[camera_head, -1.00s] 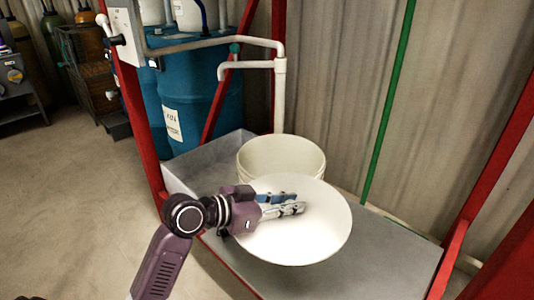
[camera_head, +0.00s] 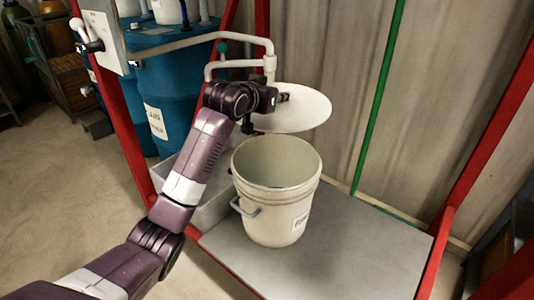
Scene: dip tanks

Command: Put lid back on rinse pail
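The rinse pail (camera_head: 276,215) is an off-white bucket with a side handle and a label. It stands upright and open on the grey shelf. The lid (camera_head: 303,108) is a white disc held in the air behind and above the pail, apart from its rim. My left gripper (camera_head: 284,97) is at the lid's left part, and the lid moves with it. Its fingertips are small and partly hidden by the wrist, but it appears shut on the lid. My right gripper is not in view.
The grey shelf (camera_head: 330,262) has free room in front and to the right of the pail. A grey basin (camera_head: 212,209) is left of the pail. A white pipe (camera_head: 200,37), blue drums (camera_head: 176,85), red frame posts and a green pole (camera_head: 380,100) stand around.

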